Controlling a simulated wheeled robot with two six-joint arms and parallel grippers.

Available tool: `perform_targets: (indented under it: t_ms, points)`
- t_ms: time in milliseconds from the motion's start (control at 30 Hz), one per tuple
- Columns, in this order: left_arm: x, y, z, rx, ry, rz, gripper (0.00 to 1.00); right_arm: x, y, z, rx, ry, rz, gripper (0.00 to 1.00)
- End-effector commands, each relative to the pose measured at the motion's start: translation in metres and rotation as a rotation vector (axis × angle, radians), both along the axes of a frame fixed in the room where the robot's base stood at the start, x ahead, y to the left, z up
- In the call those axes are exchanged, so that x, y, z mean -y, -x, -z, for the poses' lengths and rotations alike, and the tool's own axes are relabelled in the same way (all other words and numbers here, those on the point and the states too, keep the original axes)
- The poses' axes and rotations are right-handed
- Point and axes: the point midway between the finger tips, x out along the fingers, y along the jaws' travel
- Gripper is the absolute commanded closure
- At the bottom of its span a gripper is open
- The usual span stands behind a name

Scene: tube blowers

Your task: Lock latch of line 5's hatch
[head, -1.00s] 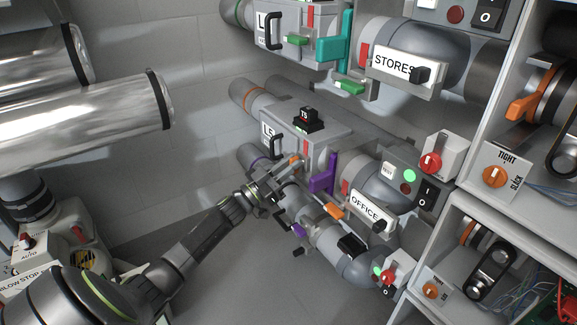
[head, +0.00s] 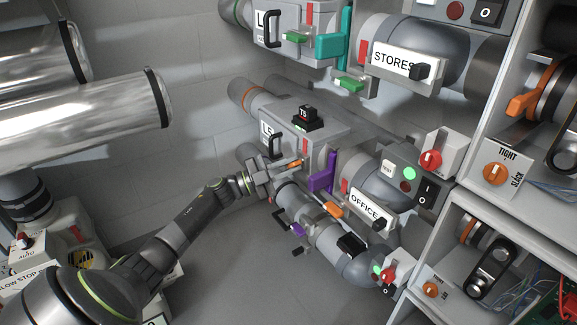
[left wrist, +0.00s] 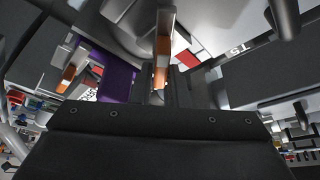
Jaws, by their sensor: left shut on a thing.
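Line 5's hatch (head: 278,118) is a grey box with an L5 label (head: 267,131) and a black handle (head: 274,145). Its orange latch (head: 296,163) sits low on the front and lies nearly level in the head view. My left gripper (head: 287,168) is at the latch and shut on it. In the left wrist view the orange latch (left wrist: 163,46) stands at the fingers (left wrist: 162,82), which partly hide its near end. My right gripper is not in view.
A purple lever (head: 322,174) stands just right of the latch. The OFFICE panel (head: 366,207) is to the right. The teal lever (head: 343,38) is above. The floor below left is clear.

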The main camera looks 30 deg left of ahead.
Motion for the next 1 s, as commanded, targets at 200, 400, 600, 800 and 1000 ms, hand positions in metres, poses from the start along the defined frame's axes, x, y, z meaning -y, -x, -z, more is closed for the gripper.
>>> perform_targets:
  t_ms: [200, 400, 600, 800, 1000]
  points:
    - [0.0, 0.001, 0.001, 0.078, -0.191, 0.001, 1.0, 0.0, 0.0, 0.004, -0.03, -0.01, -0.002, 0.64]
    - [0.001, 0.001, 0.002, 0.146, -0.358, 0.001, 1.0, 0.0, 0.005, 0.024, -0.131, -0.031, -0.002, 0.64]
    - [0.001, 0.001, 0.004, 0.204, -0.498, 0.002, 1.0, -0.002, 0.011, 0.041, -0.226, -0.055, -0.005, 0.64]
    - [0.002, 0.001, 0.005, 0.244, -0.595, 0.002, 1.0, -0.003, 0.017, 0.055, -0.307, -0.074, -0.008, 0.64]
    - [0.002, 0.001, 0.006, 0.266, -0.649, 0.001, 1.0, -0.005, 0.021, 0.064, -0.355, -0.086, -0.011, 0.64]
